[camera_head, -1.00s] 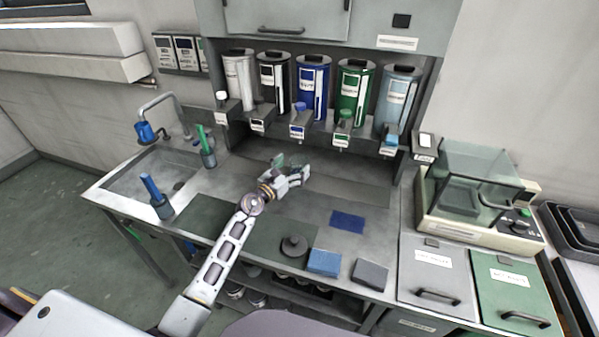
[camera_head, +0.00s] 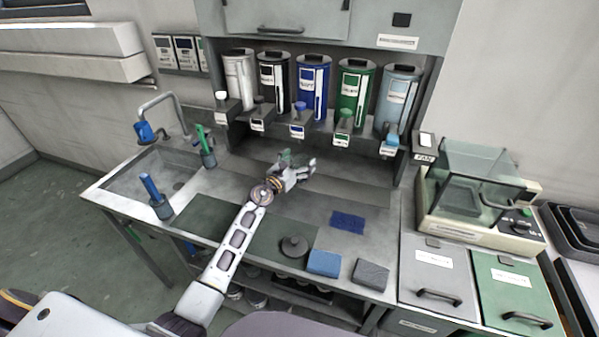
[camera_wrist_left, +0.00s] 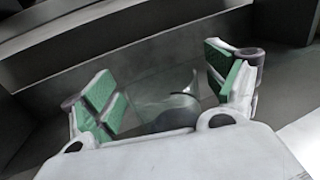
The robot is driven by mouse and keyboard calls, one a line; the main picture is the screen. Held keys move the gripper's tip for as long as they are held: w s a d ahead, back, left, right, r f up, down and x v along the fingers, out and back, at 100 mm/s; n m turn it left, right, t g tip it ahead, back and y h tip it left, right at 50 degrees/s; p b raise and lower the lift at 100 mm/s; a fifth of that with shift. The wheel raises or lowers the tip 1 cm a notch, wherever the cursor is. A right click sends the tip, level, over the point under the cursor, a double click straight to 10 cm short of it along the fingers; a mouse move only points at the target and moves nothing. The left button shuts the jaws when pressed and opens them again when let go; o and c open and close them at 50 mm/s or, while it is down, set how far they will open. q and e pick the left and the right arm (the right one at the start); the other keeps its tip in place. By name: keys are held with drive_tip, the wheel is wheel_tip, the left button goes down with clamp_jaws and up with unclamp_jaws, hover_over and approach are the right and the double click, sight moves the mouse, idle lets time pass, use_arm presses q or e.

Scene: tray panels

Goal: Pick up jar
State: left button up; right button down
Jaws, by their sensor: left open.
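A clear glass jar (camera_wrist_left: 162,98) shows faintly in the left wrist view, between the two green-padded fingers of my left gripper (camera_wrist_left: 165,88). The fingers are apart, one on each side of it, and I see no clear contact. The gripper's body hides the jar's near part. In the head view my left gripper (camera_head: 299,163) is low over the counter in front of the dispensers; the jar cannot be told clearly from the fingers there. My right gripper is out of view.
Several dispenser canisters (camera_head: 312,85) stand in the alcove behind the gripper, with spouts over the counter. A sink (camera_head: 150,180) lies left. A dark round lid-like object (camera_head: 294,247), blue block (camera_head: 324,263) and grey block (camera_head: 370,274) sit nearer. A glass-topped machine (camera_head: 478,185) stands right.

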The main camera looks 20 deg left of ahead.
use_arm(q)
drive_tip(key=c, duration=1.9)
drive_tip(key=shift+r, duration=0.15)
